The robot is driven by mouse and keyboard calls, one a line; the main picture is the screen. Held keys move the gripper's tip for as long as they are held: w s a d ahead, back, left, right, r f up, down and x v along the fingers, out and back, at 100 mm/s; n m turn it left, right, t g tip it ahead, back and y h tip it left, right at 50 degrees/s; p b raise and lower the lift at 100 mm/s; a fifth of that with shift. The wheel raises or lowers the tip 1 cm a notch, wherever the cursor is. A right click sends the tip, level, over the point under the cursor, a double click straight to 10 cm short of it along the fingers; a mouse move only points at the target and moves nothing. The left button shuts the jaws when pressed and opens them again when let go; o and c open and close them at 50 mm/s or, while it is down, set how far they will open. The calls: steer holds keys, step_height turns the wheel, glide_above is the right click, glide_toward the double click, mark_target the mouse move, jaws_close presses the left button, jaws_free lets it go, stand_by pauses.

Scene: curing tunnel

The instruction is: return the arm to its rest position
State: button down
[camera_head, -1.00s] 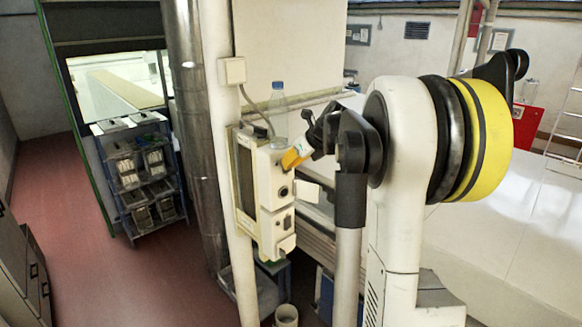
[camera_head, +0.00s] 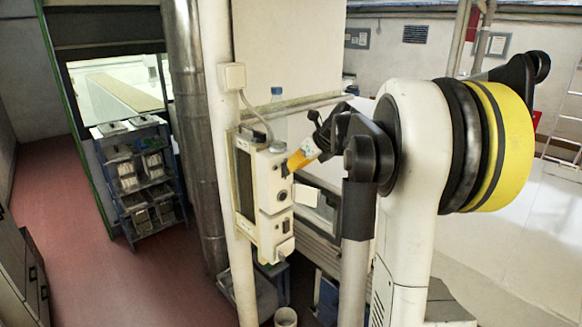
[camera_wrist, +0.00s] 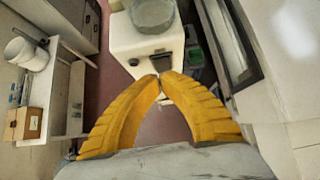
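My gripper's yellow fingers (camera_wrist: 159,80) arch inward in the wrist view and their tips come together with nothing between them. In the head view my gripper (camera_head: 295,162) is beside the upper right of a cream control box (camera_head: 270,200) on a pole, and points down and left. It looks close to the box, but I cannot tell whether it touches. My arm is folded, with its white link and yellow joint at the right. A clear bottle (camera_head: 278,122) with a blue cap stands on the box. Its round body (camera_wrist: 152,14) shows at the top of the wrist view.
A vertical white pole (camera_head: 219,130) and a metal duct (camera_head: 192,130) stand left of the box. A shelf rack (camera_head: 142,180) with bins is farther left. Red floor (camera_head: 100,275) is open there. A large white housing (camera_head: 500,235) fills the right.

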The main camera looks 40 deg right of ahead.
steer(key=b+v, duration=0.2)
steer(key=v, duration=0.9)
steer(key=s+a+f+n+g+b, duration=0.2)
steer(key=s+a+f+n+b, duration=0.1)
steer(key=a+f+n+b, duration=1.65)
steer(key=s+a+f+n+b, duration=0.4)
steer(key=a+f+n+b, duration=0.1)
steer(key=f, duration=0.6)
steer(key=s+a+f+n+b, duration=0.5)
steer(key=a+f+n+b, duration=0.1)
steer(key=f, duration=0.6)
steer(key=s+a+f+n+b, duration=0.5)
steer(key=a+f, duration=0.3)
steer(key=f, duration=0.3)
steer(key=shift+f, duration=0.15)
steer(key=shift+n, duration=0.25)
